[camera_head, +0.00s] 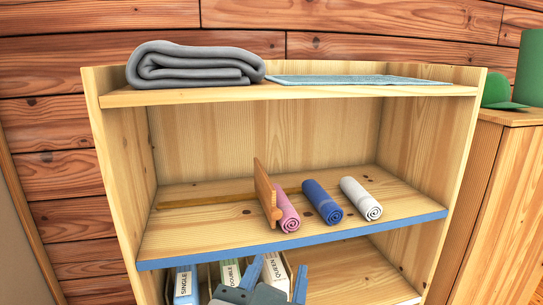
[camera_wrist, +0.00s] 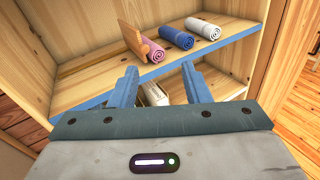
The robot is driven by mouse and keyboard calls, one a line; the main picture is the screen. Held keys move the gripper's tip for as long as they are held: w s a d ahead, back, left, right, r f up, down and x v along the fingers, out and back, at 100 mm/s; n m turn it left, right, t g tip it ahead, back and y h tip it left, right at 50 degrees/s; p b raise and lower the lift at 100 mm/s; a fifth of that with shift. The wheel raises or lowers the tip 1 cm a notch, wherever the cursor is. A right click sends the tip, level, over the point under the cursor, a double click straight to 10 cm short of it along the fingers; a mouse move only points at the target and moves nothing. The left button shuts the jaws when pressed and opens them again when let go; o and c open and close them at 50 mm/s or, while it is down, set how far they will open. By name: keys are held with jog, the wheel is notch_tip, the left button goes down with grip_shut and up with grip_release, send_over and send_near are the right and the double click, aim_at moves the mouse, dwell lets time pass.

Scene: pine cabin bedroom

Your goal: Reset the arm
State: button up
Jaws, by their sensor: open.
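My gripper (camera_head: 275,273) shows at the bottom of the head view, in front of the shelf unit's lower part. In the wrist view my gripper (camera_wrist: 160,85) has its two blue fingers apart, with nothing held between them. The fingers point toward the shelf unit (camera_head: 300,240), below and in front of its blue-edged middle shelf. The rest of my arm is out of the head view.
On the middle shelf, a wooden divider (camera_head: 265,193) stands beside pink (camera_head: 286,212), blue (camera_head: 322,202) and white (camera_head: 361,199) rolled towels. A folded grey towel (camera_head: 190,67) and a flat teal cloth (camera_head: 355,80) lie on top. Labelled boxes (camera_head: 186,284) stand below. A cabinet (camera_head: 505,190) is right.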

jog(key=w+d+f+m+g+h, duration=0.2)
jog(key=w+d+f+m+g, duration=0.2)
jog(key=d+f+m+g, duration=0.8)
notch_tip(320, 180, down, 18)
jog(key=s+d+m+g+y+b, duration=0.1)
jog(key=m+y+b, duration=0.4)
jog(key=m, duration=1.5)
jog(key=d+b, duration=0.1)
jog(key=b, duration=0.4)
jog(key=shift+r+y, duration=0.15)
jog(key=shift+y, duration=0.25)
